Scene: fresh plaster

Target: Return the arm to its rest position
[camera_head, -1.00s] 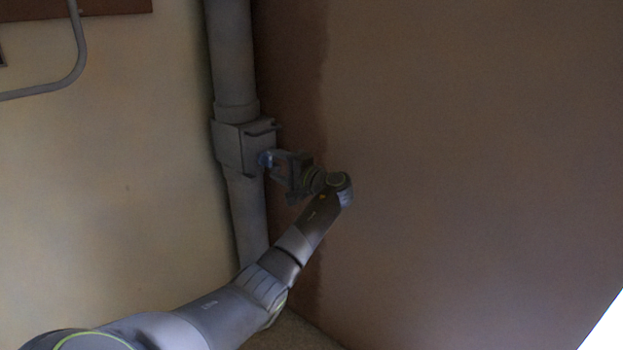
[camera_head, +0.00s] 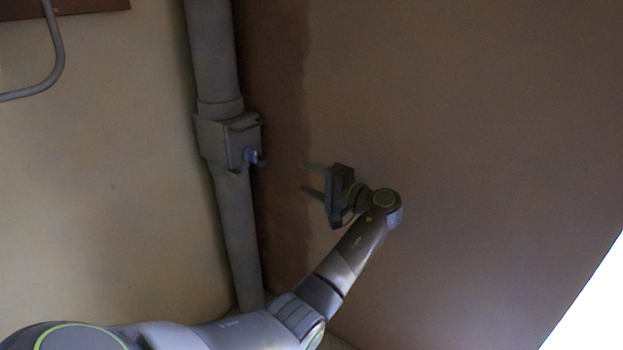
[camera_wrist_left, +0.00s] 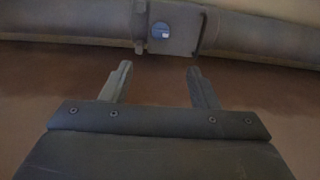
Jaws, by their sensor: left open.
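My left arm (camera_head: 345,255) comes in from the lower left of the head view and bends at a wrist joint. My left gripper (camera_head: 306,177) is open and empty, its two fingers pointing left toward the pipe box. A clear gap lies between the fingertips and the small blue knob (camera_head: 252,156) on the grey box (camera_head: 220,140). In the left wrist view the open fingers (camera_wrist_left: 157,80) point toward the box, and the blue knob (camera_wrist_left: 160,31) shows beyond them. My right gripper is not in view.
A thick grey pipe (camera_head: 212,55) runs upright through the box in the corner. A brown plaster wall (camera_head: 470,130) stands on the right and a cream wall (camera_head: 100,190) on the left. A bent grey rail (camera_head: 55,55) is at the upper left.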

